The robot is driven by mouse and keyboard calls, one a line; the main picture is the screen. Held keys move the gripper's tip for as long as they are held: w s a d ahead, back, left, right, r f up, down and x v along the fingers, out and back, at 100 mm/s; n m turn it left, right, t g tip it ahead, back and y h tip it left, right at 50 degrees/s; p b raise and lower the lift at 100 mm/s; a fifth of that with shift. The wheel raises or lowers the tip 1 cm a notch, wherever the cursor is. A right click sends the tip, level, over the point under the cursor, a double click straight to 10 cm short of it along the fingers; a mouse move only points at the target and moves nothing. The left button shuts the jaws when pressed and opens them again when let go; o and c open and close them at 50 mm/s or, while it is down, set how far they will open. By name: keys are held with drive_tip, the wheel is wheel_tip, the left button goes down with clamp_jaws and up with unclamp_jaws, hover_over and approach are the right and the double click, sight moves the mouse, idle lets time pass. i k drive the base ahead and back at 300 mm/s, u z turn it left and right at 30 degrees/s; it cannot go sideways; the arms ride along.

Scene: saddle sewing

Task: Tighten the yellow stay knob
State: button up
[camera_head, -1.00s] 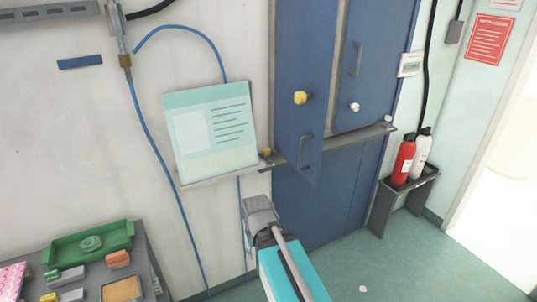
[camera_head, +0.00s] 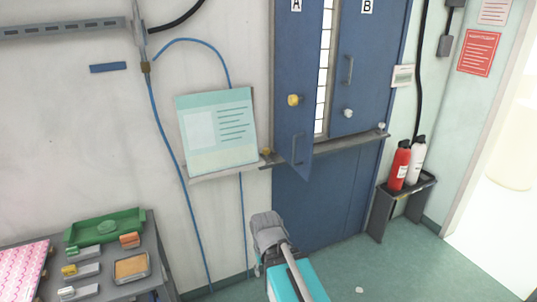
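A small yellow knob (camera_head: 266,152) sits at the left end of the grey ledge (camera_head: 345,145) that runs across the blue cabinet. A larger yellow knob (camera_head: 293,100) is on the left door, marked A (camera_head: 297,60), which stands ajar. My gripper (camera_head: 262,222) is low in front of the wall, below the small yellow knob in the picture and apart from both knobs. I see it from behind, so its fingertips are hidden and I cannot tell whether it is open or shut. Nothing held shows.
Door B (camera_head: 370,80) has a white knob (camera_head: 348,113); another white knob (camera_head: 382,126) is at the ledge's right end. A teal sheet (camera_head: 217,130) and blue hose are left. Red and white bottles (camera_head: 399,165) stand right. A bench (camera_head: 140,285) holds trays lower left.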

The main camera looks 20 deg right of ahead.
sight(266, 150)
drive_tip(key=z, duration=0.25)
drive_tip(key=i, duration=1.2)
drive_tip(key=z, duration=0.1)
